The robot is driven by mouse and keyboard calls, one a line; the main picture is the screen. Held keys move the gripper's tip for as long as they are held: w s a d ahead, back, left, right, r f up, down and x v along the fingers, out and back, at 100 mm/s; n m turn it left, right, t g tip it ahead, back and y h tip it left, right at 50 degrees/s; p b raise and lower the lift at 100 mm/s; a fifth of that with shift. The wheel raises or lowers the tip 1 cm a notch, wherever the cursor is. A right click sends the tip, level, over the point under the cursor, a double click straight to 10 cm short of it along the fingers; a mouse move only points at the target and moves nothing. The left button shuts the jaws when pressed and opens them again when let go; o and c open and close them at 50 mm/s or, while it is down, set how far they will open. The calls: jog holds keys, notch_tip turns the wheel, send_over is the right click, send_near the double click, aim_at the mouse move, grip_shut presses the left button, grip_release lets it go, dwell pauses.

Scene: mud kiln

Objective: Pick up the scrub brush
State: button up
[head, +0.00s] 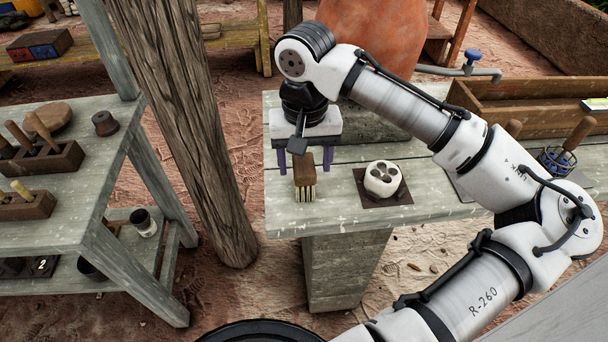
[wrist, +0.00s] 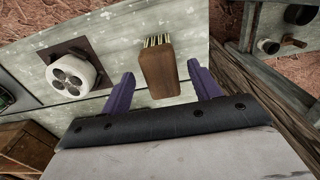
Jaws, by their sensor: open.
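The scrub brush (head: 305,177) has a brown wooden back and pale bristles. It lies near the left end of the grey wooden table (head: 440,201). In the wrist view the brush (wrist: 158,72) sits between the two purple fingers of my gripper (wrist: 162,88). The fingers are apart, with a gap on each side of the brush. In the head view my gripper (head: 302,160) hangs just behind the brush, its fingers pointing down. I cannot tell how far the fingertips are above the tabletop.
A white holder with round holes (head: 382,179) stands on a dark square plate just right of the brush. A wooden tray (head: 520,104) and a wire-headed tool (head: 565,152) are farther right. A wooden post (head: 205,130) and grey shelf (head: 80,190) stand to the left.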

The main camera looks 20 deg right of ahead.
aim_at(304, 163)
notch_tip(304, 163, down, 3)
jog(key=shift+w+f, duration=0.1)
jog(key=shift+f, duration=0.05)
jog(key=c, duration=1.1)
notch_tip(304, 163, up, 20)
jog(key=p, duration=0.1)
